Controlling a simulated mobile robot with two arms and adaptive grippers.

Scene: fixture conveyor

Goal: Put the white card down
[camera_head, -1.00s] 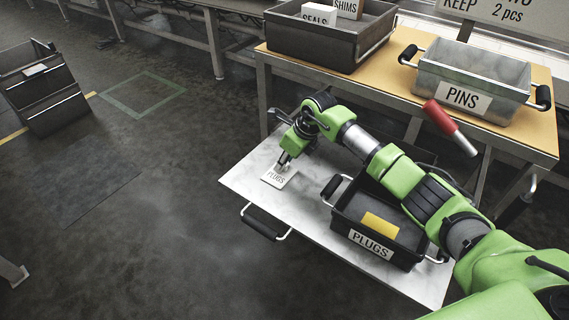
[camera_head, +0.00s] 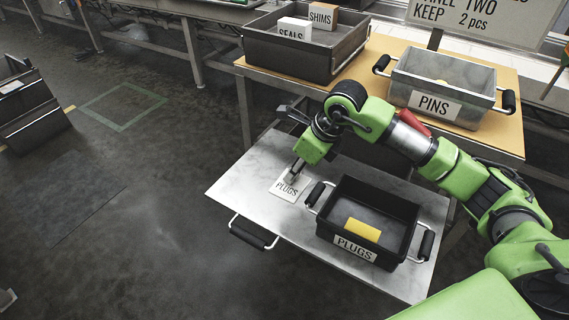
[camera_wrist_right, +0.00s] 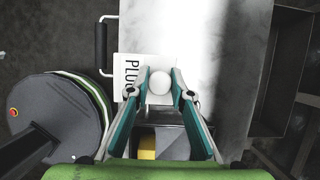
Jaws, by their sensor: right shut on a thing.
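The white card (camera_head: 288,188) reads PLUGS and lies level at the left part of the pale tabletop (camera_head: 245,185), left of the black bin. I cannot tell whether it touches the surface. My right gripper (camera_head: 293,179) comes down over the card's far right part. In the right wrist view, the gripper (camera_wrist_right: 161,78) is shut on a round white knob (camera_wrist_right: 159,83), with a finger on each side. My left gripper is not in view.
The black PLUGS bin (camera_head: 325,225) stands close to the card's right and holds a yellow block (camera_head: 363,229). Behind, a wooden bench (camera_head: 375,62) carries the grey PINS bin (camera_head: 440,85) and a dark bin (camera_head: 285,48). The tabletop's left corner is clear.

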